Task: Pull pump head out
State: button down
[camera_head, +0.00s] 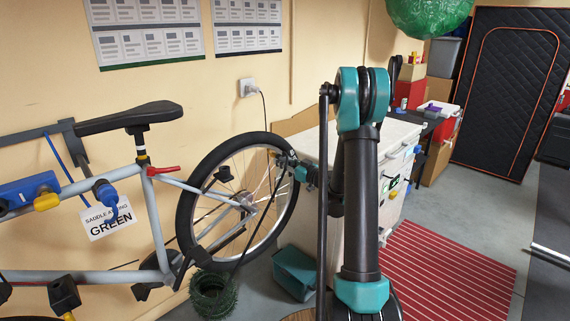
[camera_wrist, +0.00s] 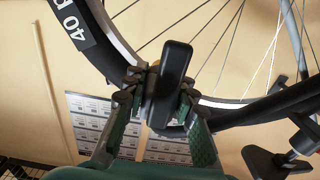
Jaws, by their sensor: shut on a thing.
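The black pump head (camera_wrist: 172,75) is between the fingers of my gripper (camera_wrist: 160,88) in the wrist view. It lies across the rim of the bicycle wheel, and I cannot tell whether it is still on the valve, which is hidden. In the head view my gripper (camera_head: 296,168) is at the right edge of the wheel, shut, with the pump head too small to make out there. The bicycle wheel (camera_head: 187,212) has a black tyre, which also shows in the wrist view (camera_wrist: 88,42) with white lettering.
The bicycle frame (camera_head: 152,215) is held by a wall arm at left, with a sign (camera_head: 108,217) reading "GREEN". A white cabinet (camera_head: 395,180) stands behind my arm. A red striped mat (camera_head: 450,268) is at right.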

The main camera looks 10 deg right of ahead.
aim_at(291, 164)
jog(key=shift+s+d, duration=0.3)
jog(key=shift+s, duration=0.1)
dwell(0.3)
jog(key=shift+v, duration=3.1)
jog(key=shift+r, duration=0.1)
